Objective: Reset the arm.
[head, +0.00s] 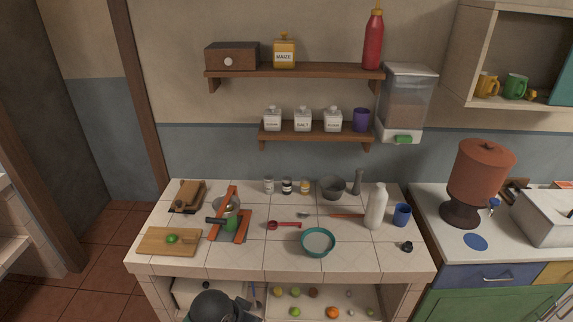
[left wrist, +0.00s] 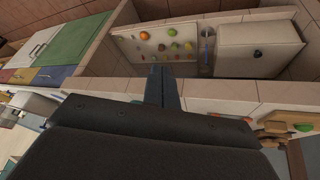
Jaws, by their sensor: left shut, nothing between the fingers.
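My left gripper (left wrist: 163,88) shows in the left wrist view with its two dark fingers together and nothing between them. It is in front of the counter's lower shelf, apart from the things there. In the head view a dark rounded part of my arm shows at the bottom edge, in front of the tiled counter (head: 280,260); the fingers cannot be made out there. My right gripper is in neither view.
The counter holds a cutting board (head: 155,242) with a green item, a teal bowl (head: 318,254), a white bottle (head: 376,210) and a blue cup (head: 402,215). The lower shelf holds a tray (left wrist: 130,45) of produce and a pale box (left wrist: 255,50).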

